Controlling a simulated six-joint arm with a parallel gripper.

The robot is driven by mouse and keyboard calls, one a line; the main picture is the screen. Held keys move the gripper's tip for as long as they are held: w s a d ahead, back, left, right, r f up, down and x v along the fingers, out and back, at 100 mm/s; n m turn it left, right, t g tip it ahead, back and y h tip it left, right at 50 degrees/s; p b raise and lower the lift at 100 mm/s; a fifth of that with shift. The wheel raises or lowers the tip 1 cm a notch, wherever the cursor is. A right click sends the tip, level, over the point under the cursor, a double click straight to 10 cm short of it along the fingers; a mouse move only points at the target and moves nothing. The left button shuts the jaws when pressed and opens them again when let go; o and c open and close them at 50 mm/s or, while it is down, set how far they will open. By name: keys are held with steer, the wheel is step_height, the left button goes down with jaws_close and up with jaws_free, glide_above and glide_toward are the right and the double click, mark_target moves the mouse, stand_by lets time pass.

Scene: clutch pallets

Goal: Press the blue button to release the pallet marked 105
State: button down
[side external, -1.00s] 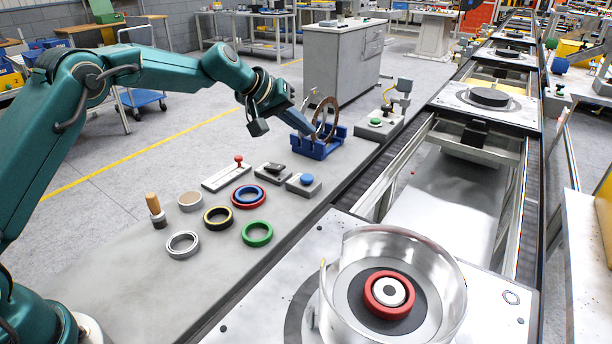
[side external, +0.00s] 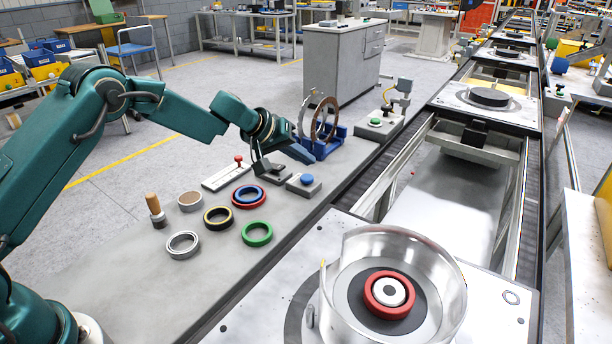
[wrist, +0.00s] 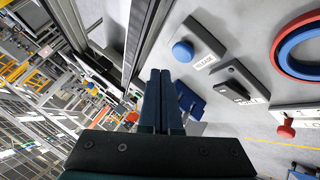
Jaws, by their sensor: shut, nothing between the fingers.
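The blue button (side external: 306,179) sits on a small grey box on the bench, right of the black switch box. It also shows in the wrist view (wrist: 183,51), beside a white label that seems to read RELEASE. My gripper (side external: 306,157) is shut and empty, above the bench just behind the button and apart from it. In the wrist view its fingertips (wrist: 160,73) lie together, left of and below the button. A pallet (side external: 245,326) on the conveyor in front carries a clear round guard around a red ring. I cannot read 105 on any pallet.
A black switch box (side external: 273,170) and a red-knobbed lever plate (side external: 225,176) stand left of the button. Several rings lie in front, including a green one (side external: 257,234). A blue ring holder (side external: 334,143) and a green-button box (side external: 376,123) are behind.

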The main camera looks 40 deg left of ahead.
mark_target(307, 180)
steer(key=shift+f, duration=0.75)
stand_by(1.6)
steer(key=shift+f, duration=0.45)
